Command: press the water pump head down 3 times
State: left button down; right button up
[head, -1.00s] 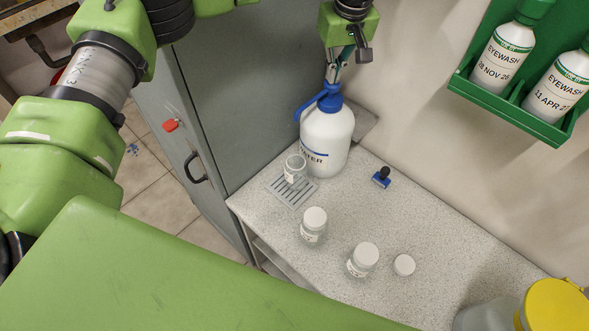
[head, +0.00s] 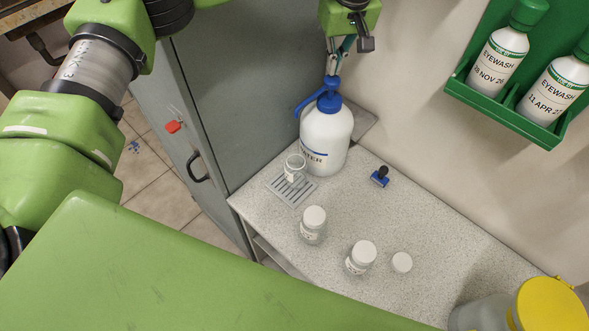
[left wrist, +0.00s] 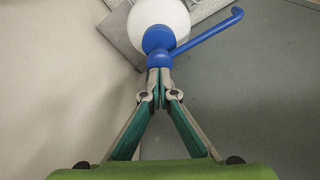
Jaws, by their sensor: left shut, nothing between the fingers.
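The white water bottle (head: 326,140) stands upright at the back of the bench, with a blue pump head (head: 330,84) and a spout pointing left. My left gripper (head: 333,70) is shut and empty, pointing down with its tips right at the top of the pump head. In the left wrist view, the shut fingertips (left wrist: 160,88) meet the blue pump head (left wrist: 159,58); whether they press on it is hard to tell. A small clear jar (head: 294,168) stands on a slotted tray (head: 291,191) below the spout. My right gripper is not in view.
Two white-capped jars (head: 313,224) (head: 361,257) and a loose white lid (head: 402,262) are in front. A blue stamp-like item (head: 380,176) lies right of the bottle. A green eyewash holder (head: 515,115) hangs on the wall. A yellow-lidded container (head: 548,305) stands bottom right.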

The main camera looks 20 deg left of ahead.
aim_at(333, 79)
pick_arm(q)
jog(key=shift+f, duration=0.1)
jog(key=shift+s+f+b, duration=0.1)
jog(key=shift+f+b, duration=1.15)
jog(key=shift+f, duration=0.75)
jog(key=shift+r, duration=0.1)
jog(key=shift+r+p, duration=1.3)
jog(key=shift+r, duration=0.7)
jog(key=shift+r, duration=0.1)
notch_tip(333, 79, up, 6)
jog(key=p, duration=0.4)
